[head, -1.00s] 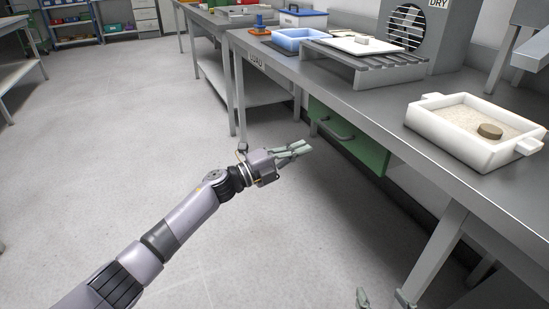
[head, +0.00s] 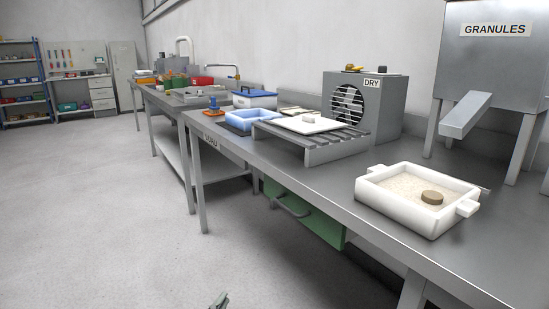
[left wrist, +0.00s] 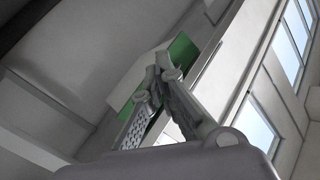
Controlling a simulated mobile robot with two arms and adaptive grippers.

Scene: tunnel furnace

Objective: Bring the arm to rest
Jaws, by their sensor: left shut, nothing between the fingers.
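My left gripper shows in the head view only as a small fingertip (head: 220,300) at the bottom edge, over the grey floor. The rest of the left arm is out of that view. In the left wrist view my left gripper (left wrist: 160,76) has its fingers brought together at the tips, with nothing held. It is apart from the bench. My right gripper is not in view.
A steel bench (head: 300,185) runs along the right, with a green drawer (head: 305,217) beneath. On it stand a white tray of granules (head: 395,208), a slatted rack (head: 300,150) and a drying unit (head: 385,115). The floor (head: 90,220) at left is clear.

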